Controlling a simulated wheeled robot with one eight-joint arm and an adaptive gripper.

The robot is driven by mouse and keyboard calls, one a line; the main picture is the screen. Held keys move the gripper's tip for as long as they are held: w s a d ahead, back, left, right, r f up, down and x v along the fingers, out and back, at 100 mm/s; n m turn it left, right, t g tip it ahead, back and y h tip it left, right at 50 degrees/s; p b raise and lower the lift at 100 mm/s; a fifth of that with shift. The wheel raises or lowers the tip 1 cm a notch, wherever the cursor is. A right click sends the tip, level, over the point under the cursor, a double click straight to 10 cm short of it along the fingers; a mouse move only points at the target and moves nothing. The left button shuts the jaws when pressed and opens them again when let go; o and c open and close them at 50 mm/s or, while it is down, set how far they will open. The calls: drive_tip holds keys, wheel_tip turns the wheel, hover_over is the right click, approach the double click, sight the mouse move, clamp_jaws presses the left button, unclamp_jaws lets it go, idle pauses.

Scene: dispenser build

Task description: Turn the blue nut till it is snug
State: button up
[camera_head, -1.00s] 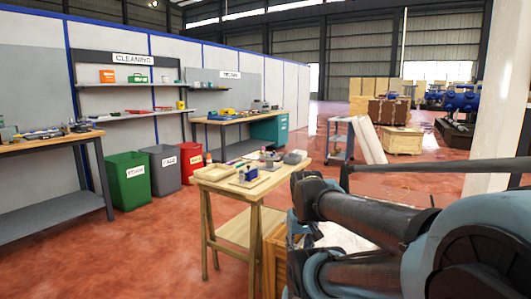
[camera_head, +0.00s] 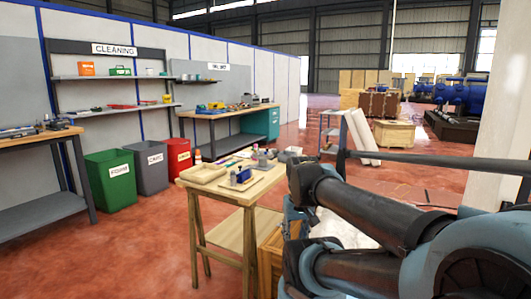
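A small wooden table (camera_head: 228,194) stands just ahead of me, left of my arm. On its top is a small blue item (camera_head: 243,175) on a dark base, beside other small parts. It is too small to tell whether this is the blue nut or how any nut sits. My arm fills the lower right of the view, and its near links are dark and light blue. My gripper does not show, so I cannot tell its state or whether it touches anything.
A wooden tray (camera_head: 203,173) lies on the tabletop. Green (camera_head: 110,180), grey (camera_head: 150,167) and red (camera_head: 178,155) bins stand to the left along the wall. A longer workbench (camera_head: 225,113) is behind. A wooden crate sits under my arm, near the table. The red floor at front left is clear.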

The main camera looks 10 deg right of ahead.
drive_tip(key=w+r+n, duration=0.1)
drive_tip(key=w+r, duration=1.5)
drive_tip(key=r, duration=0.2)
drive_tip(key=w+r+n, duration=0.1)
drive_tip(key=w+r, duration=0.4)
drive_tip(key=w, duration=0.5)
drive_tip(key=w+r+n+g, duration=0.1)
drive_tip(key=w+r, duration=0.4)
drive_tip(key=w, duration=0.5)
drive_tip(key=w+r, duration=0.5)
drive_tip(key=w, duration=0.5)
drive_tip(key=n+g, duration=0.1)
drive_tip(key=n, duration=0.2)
hover_over(266, 153)
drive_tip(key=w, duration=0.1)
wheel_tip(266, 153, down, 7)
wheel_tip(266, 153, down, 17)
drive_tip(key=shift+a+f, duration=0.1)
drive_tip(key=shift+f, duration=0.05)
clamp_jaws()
